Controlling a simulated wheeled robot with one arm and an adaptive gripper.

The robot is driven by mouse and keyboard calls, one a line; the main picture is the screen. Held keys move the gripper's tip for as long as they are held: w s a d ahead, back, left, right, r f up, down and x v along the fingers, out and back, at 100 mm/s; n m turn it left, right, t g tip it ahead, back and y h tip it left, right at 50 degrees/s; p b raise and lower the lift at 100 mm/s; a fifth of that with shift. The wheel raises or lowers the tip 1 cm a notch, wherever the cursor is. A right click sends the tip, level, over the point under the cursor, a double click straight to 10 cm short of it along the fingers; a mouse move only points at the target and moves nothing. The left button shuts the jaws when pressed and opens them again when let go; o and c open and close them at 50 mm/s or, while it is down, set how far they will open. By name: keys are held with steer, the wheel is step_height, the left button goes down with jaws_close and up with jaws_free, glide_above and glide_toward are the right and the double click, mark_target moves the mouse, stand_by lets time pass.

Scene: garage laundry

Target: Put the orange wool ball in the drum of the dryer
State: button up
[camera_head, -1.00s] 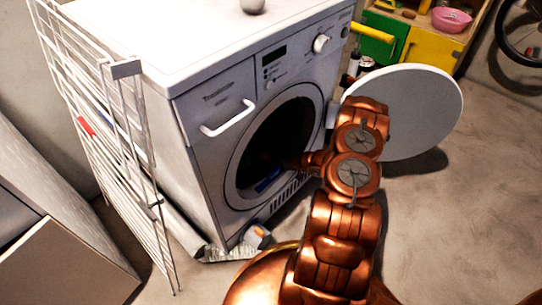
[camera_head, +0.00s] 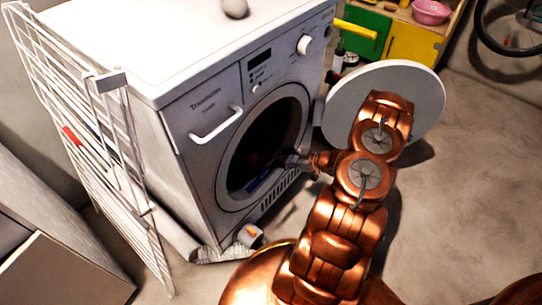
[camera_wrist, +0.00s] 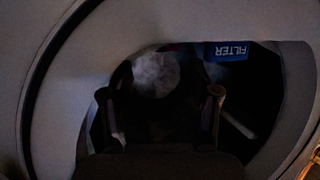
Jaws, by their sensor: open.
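The white dryer (camera_head: 185,135) stands with its round door (camera_head: 340,115) open to the right. Its drum (camera_head: 275,130) is dark inside. A small dim reddish-orange spot (camera_head: 253,158) shows within it; I cannot tell for sure that it is the orange wool ball. My gripper (camera_head: 297,162) is at the right side of the drum opening. In the wrist view my gripper (camera_wrist: 160,100) is open, its fingers apart and facing into the drum. A pale, roundish, fuzzy thing (camera_wrist: 156,74) lies beyond the fingers; its colour is unclear in the dark.
A grey ball (camera_head: 235,8) rests on the dryer top. A blue filter label (camera_wrist: 228,50) shows inside the opening. A white drying rack (camera_head: 105,130) leans left of the dryer. An orange-and-white object (camera_head: 250,236) lies on the floor in front. Open floor lies to the right.

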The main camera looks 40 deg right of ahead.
steer(key=shift+s+r, duration=0.4)
steer(key=shift+s, duration=0.3)
steer(key=shift+w+d, duration=0.1)
